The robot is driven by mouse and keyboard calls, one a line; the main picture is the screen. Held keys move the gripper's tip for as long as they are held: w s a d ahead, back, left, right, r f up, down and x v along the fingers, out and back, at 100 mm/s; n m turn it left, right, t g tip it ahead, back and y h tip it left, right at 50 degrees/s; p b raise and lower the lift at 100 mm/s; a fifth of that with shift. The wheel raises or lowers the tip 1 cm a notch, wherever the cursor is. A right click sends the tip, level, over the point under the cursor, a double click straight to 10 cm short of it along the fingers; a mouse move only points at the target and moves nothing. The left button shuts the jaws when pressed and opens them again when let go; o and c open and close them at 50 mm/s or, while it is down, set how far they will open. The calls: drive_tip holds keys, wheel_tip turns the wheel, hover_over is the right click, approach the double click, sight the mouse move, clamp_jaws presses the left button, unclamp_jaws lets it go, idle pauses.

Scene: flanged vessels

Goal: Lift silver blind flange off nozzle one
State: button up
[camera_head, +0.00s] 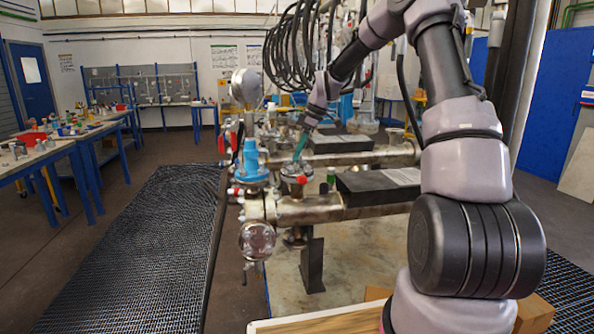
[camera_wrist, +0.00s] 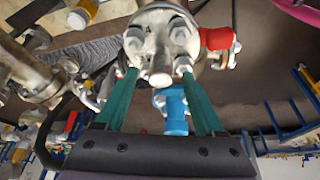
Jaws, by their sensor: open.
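The silver blind flange (camera_wrist: 155,22) shows at the top of the wrist view, a round metal disc with several bolts and a stubby central post. My gripper (camera_wrist: 158,76) is open, with its two green fingers on either side of the post. The fingertips lie close to the bolts, and I cannot tell whether they touch metal. In the head view my gripper (camera_head: 298,158) points down at the flange (camera_head: 294,170) on top of a pipe nozzle. The nozzle under the flange is mostly hidden.
A blue fitting (camera_head: 251,158) stands just left of the flange. A red handle (camera_wrist: 214,39) sits close beside the flange. Horizontal pipes (camera_head: 312,209) and a dark flat block (camera_head: 368,186) lie to the right. Black cables hang behind my arm. Floor grating at left is clear.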

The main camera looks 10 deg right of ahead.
drive_tip(key=shift+a+f, duration=0.25)
drive_tip(key=shift+f, duration=0.3)
clamp_jaws()
drive_tip(key=shift+w+r, duration=0.1)
